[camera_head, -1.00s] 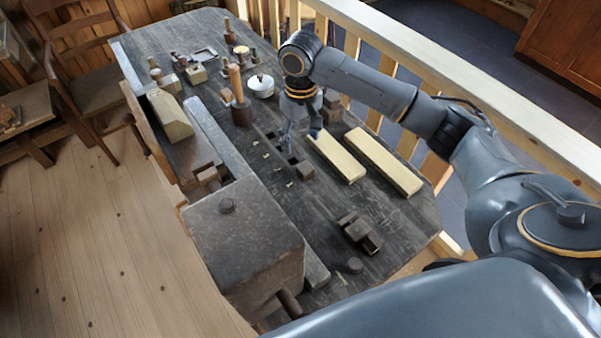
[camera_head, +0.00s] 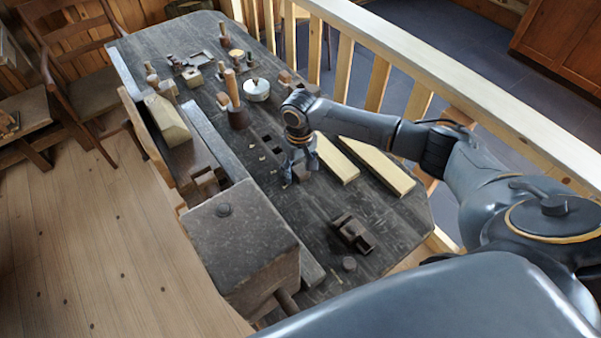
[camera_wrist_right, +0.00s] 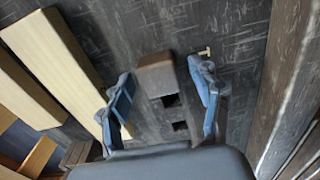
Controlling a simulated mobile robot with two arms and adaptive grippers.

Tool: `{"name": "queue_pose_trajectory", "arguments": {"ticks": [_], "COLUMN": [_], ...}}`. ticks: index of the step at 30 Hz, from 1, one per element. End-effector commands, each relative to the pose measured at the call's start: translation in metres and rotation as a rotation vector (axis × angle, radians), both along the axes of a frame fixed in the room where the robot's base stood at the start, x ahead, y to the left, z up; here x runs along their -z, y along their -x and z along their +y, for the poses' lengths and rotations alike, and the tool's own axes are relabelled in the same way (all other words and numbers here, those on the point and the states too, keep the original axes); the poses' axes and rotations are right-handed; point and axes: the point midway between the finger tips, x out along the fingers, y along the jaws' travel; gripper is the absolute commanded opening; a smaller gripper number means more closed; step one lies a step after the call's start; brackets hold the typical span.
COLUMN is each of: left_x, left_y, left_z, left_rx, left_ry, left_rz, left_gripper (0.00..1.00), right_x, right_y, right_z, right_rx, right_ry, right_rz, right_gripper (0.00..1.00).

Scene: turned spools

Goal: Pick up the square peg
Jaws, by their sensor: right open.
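The square peg (camera_wrist_right: 155,72) is a dark brown block that stands up from the bench top. In the right wrist view it lies between the two blue fingers of my right gripper (camera_wrist_right: 162,80), with space visible on both sides. In the head view the peg (camera_head: 302,172) shows only partly, below and between the fingers of the right gripper (camera_head: 301,166). My right gripper is open, points down and holds nothing. Whether its fingertips reach below the peg's top is hard to tell. My left gripper is not in view.
Dark square holes (camera_wrist_right: 180,126) lie close to the peg. Two pale wooden bars (camera_head: 377,165) lie to its right. A dark wooden piece (camera_head: 353,232) is nearer, and a white lidded pot (camera_head: 257,88) and turned spools stand farther back. A large vise block (camera_head: 240,245) is front left.

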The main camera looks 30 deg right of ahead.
Motion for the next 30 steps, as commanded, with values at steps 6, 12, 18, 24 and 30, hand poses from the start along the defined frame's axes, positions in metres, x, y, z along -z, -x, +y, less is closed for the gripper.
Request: {"name": "queue_pose_trajectory", "arguments": {"ticks": [6,12,18,24,30], "left_x": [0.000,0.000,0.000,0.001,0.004], "left_y": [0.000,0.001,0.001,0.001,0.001], "left_z": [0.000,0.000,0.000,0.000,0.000], "left_rx": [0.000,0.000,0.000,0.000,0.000], "left_ry": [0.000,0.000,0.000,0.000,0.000], "left_rz": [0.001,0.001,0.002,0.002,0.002], "left_gripper": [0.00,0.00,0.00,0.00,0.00], "right_x": [0.000,0.000,0.000,-0.008,-0.034], "right_y": [0.000,0.000,0.000,-0.001,-0.001], "right_z": [0.000,0.000,0.000,0.000,0.000], "right_rx": [0.000,0.000,0.000,-0.001,-0.001], "right_ry": [0.000,0.000,0.000,0.000,-0.001], "right_rz": [0.000,0.000,0.000,-0.001,-0.004], "right_gripper": [0.44,0.06,0.06,0.06,0.06]}}
